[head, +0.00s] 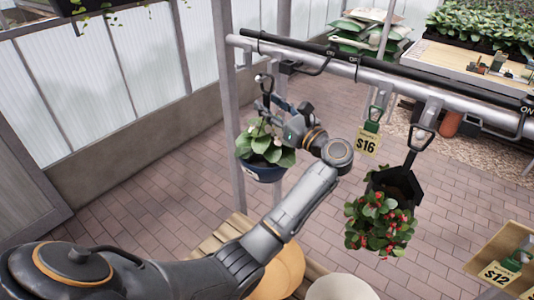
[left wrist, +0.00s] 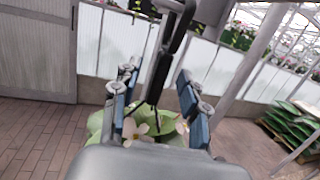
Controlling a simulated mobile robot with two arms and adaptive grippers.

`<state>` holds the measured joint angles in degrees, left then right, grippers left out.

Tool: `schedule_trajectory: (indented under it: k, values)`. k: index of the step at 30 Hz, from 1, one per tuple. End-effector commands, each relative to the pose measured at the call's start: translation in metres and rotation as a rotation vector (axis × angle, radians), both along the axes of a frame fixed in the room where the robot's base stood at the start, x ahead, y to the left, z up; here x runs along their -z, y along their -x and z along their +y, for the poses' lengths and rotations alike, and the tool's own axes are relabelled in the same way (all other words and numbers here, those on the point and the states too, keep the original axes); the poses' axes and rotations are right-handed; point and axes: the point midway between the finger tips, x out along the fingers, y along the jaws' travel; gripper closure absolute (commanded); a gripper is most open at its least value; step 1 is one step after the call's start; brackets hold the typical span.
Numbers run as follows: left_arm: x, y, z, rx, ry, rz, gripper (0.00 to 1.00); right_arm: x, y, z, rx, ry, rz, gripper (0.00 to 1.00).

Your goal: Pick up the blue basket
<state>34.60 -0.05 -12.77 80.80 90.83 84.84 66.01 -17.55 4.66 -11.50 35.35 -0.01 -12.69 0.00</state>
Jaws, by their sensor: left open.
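The blue basket (head: 262,173) hangs from the metal rail in the head view, with green leaves and pale flowers above its rim. Its dark hanger (head: 266,92) rises to a hook at the rail. My left gripper (head: 272,112) is at the hanger, above the plant. In the left wrist view the fingers of my left gripper (left wrist: 157,82) are apart, with the black hanger (left wrist: 165,60) between them. White flowers (left wrist: 135,130) and leaves show below the fingers; the basket itself is hidden there. My right gripper is not in view.
A dark basket with red berries (head: 378,222) hangs to the right on the same rail (head: 345,68). A $16 tag (head: 366,143) hangs between the baskets. A post (head: 226,110) stands close left of the blue basket. Pots (head: 340,287) stand below, and brick floor lies open behind.

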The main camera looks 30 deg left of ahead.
Motion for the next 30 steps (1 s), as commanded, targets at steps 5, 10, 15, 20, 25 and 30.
schedule_trajectory:
  k: [5,10,15,20,25,30]
  values:
    - [-0.003,-0.0043,0.016,0.001,-0.002,0.002,0.56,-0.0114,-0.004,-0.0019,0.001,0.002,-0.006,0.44]
    - [-0.0012,-0.0046,0.0163,0.001,0.0,0.001,0.56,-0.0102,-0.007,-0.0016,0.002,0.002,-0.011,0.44]
    - [-0.0013,-0.0044,0.0162,0.001,0.0,0.001,0.81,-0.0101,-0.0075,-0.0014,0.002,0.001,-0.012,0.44]
    - [-0.0014,-0.0044,0.0161,0.001,0.0,0.001,1.0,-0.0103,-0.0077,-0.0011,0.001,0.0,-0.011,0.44]
    - [-0.0013,-0.0044,0.0161,0.001,-0.001,0.002,1.0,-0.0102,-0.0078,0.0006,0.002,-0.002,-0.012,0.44]
    - [-0.0055,-0.0045,0.0159,0.001,-0.006,-0.005,1.0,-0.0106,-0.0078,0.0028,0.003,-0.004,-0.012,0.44]
